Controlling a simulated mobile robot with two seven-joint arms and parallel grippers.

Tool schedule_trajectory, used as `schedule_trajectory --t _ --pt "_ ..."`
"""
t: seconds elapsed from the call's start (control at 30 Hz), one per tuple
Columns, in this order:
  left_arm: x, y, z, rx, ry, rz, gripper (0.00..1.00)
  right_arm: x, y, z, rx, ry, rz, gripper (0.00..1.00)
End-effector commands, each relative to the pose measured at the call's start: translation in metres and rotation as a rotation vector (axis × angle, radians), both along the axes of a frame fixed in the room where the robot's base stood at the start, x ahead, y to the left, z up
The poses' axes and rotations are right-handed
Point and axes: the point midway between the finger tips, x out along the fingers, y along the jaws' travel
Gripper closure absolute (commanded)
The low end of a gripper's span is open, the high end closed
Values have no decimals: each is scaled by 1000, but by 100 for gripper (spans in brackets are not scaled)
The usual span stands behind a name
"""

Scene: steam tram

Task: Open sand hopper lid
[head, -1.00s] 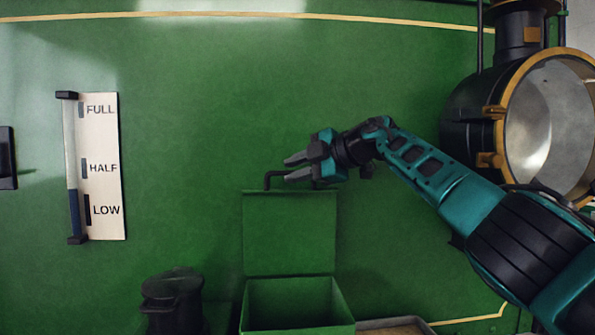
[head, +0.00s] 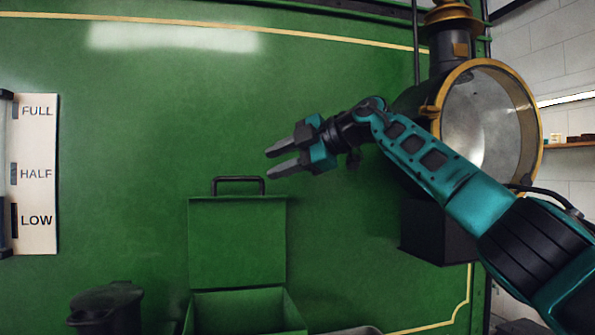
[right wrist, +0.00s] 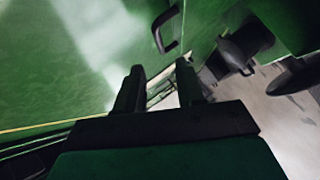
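The green sand hopper (head: 240,312) stands low in the head view with its top open, partly cut off by the lower edge. Its green lid (head: 237,243) stands upright against the green wall behind the opening. The dark lid handle (head: 238,181) is at the lid's top edge. A dark handle (right wrist: 160,30) also shows in the right wrist view, ahead of the fingers. My right gripper (head: 268,163) is open and empty, above and to the right of the handle, apart from it. It also shows in the right wrist view (right wrist: 160,72). My left gripper is not in view.
A FULL/HALF/LOW gauge board (head: 38,175) is on the wall at left. A dark lidded can (head: 106,308) stands left of the hopper. A round brass-rimmed boiler front (head: 490,115) is behind my right arm. The wall above the hopper is clear.

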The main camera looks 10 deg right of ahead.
Motion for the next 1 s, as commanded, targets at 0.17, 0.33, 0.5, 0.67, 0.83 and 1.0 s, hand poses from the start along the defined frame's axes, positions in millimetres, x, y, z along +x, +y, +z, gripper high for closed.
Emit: schedule_trajectory --t 0.17,0.33,0.5,0.67,0.83,1.0 --pt "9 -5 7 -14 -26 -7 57 -18 -22 10 0 -1 0 62" --pt "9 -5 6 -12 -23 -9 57 -25 -30 15 0 0 0 62" --pt "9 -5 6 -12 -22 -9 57 -26 -31 16 0 1 1 62" --pt "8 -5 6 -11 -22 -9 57 -26 -30 16 0 0 1 62" --pt "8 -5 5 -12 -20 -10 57 -25 -30 15 0 0 1 62" --pt "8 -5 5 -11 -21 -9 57 -25 -30 15 0 0 1 62"
